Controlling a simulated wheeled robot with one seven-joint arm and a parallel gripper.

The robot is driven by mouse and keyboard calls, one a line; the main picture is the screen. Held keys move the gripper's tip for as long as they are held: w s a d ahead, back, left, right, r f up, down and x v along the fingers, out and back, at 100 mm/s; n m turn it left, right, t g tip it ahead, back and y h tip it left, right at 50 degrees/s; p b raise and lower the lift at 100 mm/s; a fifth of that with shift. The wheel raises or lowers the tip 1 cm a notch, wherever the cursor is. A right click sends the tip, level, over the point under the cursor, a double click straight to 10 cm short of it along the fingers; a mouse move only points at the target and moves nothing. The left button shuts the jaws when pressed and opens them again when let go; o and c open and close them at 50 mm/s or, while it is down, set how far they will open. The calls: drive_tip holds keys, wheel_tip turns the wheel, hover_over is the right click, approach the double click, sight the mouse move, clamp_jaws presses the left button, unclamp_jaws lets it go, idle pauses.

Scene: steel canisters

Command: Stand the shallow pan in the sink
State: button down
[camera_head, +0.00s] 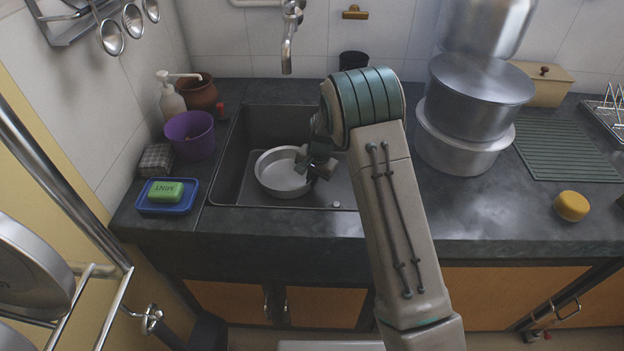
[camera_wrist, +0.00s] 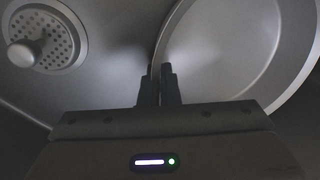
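The shallow pan (camera_head: 280,172) is a round grey metal pan inside the dark sink (camera_head: 248,125), open side up and roughly level. I cannot tell whether its base touches the sink floor. My gripper (camera_head: 308,168) reaches down into the sink at the pan's right side. In the wrist view the two dark fingers (camera_wrist: 159,78) are close together, one on each side of the wall of the pan (camera_wrist: 225,50), and look shut on it. My arm hides the right part of the sink.
A drain with a knob (camera_wrist: 42,42) lies beside the pan. The tap (camera_head: 290,40) hangs over the sink's back. A purple tub (camera_head: 190,135) and blue soap tray (camera_head: 167,205) stand left; stacked pots (camera_head: 465,145) stand right. The front counter strip is clear.

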drive_tip(key=c, duration=1.7)
unclamp_jaws()
drive_tip(key=s+d+r+n+p, duration=0.1)
drive_tip(key=s+d+r, duration=0.2)
drive_tip(key=r, duration=0.6)
drive_tip(key=s+d+r, duration=0.3)
drive_tip(key=s+r, duration=0.1)
drive_tip(key=r, duration=0.5)
drive_tip(key=s+d+r+n, duration=0.1)
drive_tip(key=s+d+r, duration=0.1)
drive_tip(key=s, duration=0.6)
drive_tip(key=s+d+r+n+h, duration=0.1)
drive_tip(key=s+d, duration=0.3)
drive_tip(key=s, duration=0.5)
drive_tip(key=s+d+r+n+t, duration=0.1)
drive_tip(key=s+d+r+n, duration=0.1)
drive_tip(key=s, duration=0.7)
drive_tip(key=shift+s+d+r+n+h, duration=0.2)
drive_tip(key=shift+d+r+n+h, duration=0.15)
drive_tip(key=shift+d+r, duration=0.4)
